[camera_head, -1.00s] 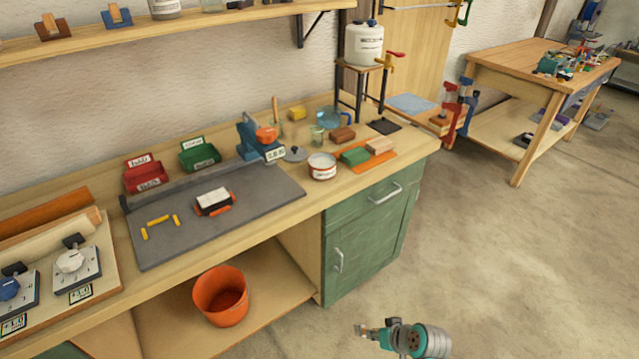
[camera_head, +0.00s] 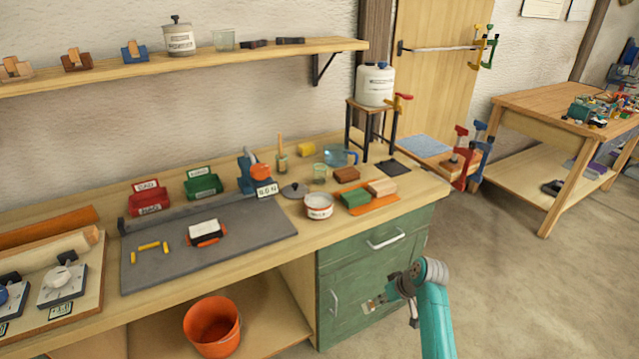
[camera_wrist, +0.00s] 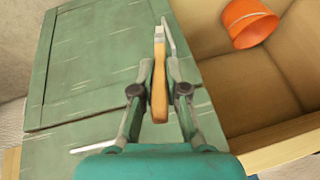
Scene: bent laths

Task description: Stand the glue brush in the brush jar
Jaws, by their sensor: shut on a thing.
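My gripper (camera_head: 388,298) is in front of the green cabinet, below the bench top. In the wrist view my gripper (camera_wrist: 159,70) is shut on the glue brush (camera_wrist: 159,92). The brush's wooden handle lies between the fingers, and its pale head points away from my wrist. I cannot tell for certain which is the brush jar.
A white tin (camera_head: 318,207), a grey lid (camera_head: 294,190), a blue-handled jug (camera_head: 338,156) and coloured blocks (camera_head: 355,198) crowd around the jars. The green cabinet (camera_head: 370,262) and its handles are close to my gripper. An orange bucket (camera_head: 212,325) stands on the lower shelf.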

